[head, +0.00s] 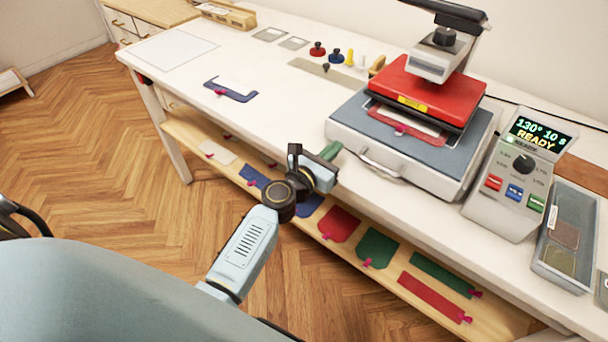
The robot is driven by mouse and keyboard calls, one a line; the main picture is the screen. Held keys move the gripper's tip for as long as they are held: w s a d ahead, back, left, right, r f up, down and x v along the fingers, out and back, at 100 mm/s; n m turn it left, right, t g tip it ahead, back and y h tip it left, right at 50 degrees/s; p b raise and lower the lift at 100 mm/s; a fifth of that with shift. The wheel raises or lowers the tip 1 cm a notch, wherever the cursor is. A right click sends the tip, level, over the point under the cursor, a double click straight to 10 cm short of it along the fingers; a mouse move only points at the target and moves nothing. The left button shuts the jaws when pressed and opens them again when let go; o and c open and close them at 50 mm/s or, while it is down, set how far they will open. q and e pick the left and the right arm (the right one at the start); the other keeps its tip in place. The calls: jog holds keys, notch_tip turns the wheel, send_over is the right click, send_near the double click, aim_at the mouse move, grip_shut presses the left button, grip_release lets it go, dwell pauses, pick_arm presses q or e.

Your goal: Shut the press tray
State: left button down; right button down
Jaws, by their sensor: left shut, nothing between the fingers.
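The press (430,88) stands on the white table with its red upper plate raised on a grey head. The press tray (450,160) is a grey slab with a pale front and a metal handle (378,165). It sticks out in front of the red plate, toward me. A red frame (378,128) with a white piece lies on it, partly under the plate. My left gripper (328,157) is shut and empty, at the table's front edge just left of the handle, apart from it. A green part shows at its tip. My right gripper is not in view.
A control box (520,165) reading "130° 10 s READY" and a grey parts tray (567,240) stand right of the press. A blue frame (232,90) and small knobs (318,48) lie left and behind. A wooden shelf (310,235) with coloured pieces runs below the table.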

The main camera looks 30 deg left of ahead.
pick_arm(q)
jog(key=s+a, duration=0.1)
jog(key=s, duration=1)
jog(key=shift+a, duration=0.3)
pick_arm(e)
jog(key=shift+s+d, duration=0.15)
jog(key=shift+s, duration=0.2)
